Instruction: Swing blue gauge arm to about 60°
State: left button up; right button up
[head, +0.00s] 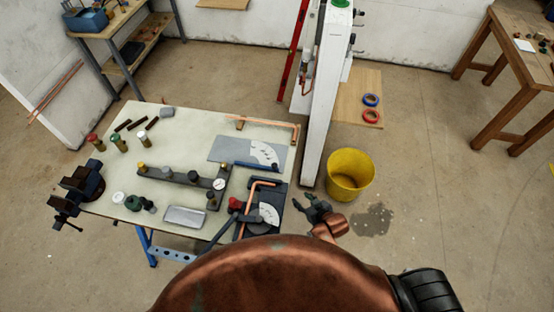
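The blue gauge arm (256,165) lies along the lower edge of a grey plate (226,149) on the workbench. The plate bears a white, fan-shaped angle scale (264,152); its markings are too small to read. The arm lies roughly along the scale's straight lower side. My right gripper (317,207) is off the bench's right edge, below and to the right of the gauge arm and apart from it. It holds nothing that I can see, and its fingers are too small to judge. My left gripper is not in view.
A pipe bender (268,215) with a copper pipe and second scale sits below the plate. A dark manifold (178,175) with gauges is to the left. A white panel (324,95) stands to the right, with a yellow bucket (350,174) on the floor beside it.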

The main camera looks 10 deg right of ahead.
notch_tip(320, 180, up, 9)
jog(key=w+a+t+p, duration=0.1)
jog(key=w+a+p, duration=0.1)
jog(key=n+t+y, duration=0.1)
jog(key=t+y, duration=0.1)
send_near(275, 165)
jog(key=shift+w+d+f, duration=0.1)
jog(key=shift+w+f, duration=0.1)
jog(key=shift+f, duration=0.15)
jog(key=shift+w+a, duration=0.4)
jog(key=shift+w, duration=0.2)
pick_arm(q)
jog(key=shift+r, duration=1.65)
pick_arm(e)
jog(key=shift+x, duration=3.5)
jog(key=shift+c, duration=0.5)
grip_shut()
